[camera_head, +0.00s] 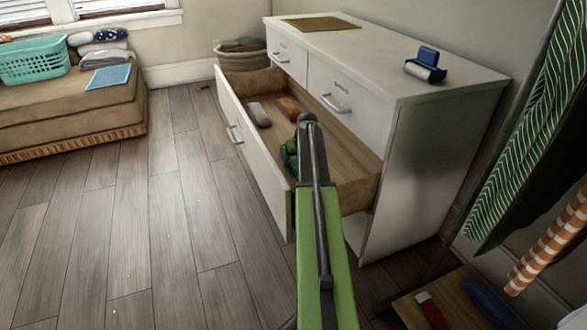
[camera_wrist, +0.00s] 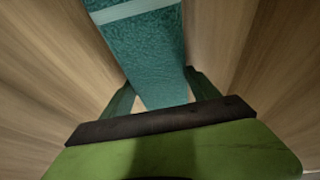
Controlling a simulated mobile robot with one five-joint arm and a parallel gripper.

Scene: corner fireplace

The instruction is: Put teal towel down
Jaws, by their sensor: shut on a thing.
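The teal towel (camera_wrist: 150,60) has a pale stripe and fills the middle of the wrist view. My gripper (camera_wrist: 160,88) is shut on it, with a finger on each side. In the head view, a small part of the teal towel (camera_head: 290,150) shows beside my arm, over or inside the open drawer (camera_head: 262,165). My arm hides most of it there. Wood-coloured surfaces flank the towel in the wrist view. I cannot tell whether the towel touches the drawer floor.
A grey roll (camera_head: 259,114) and an orange-brown roll (camera_head: 290,107) lie in the drawer. The white dresser (camera_head: 425,160) carries a blue-and-white object (camera_head: 427,64). A teal basket (camera_head: 35,60) stands on the brown ottoman (camera_head: 70,115). Striped cloths (camera_head: 535,130) hang at right. The left floor is clear.

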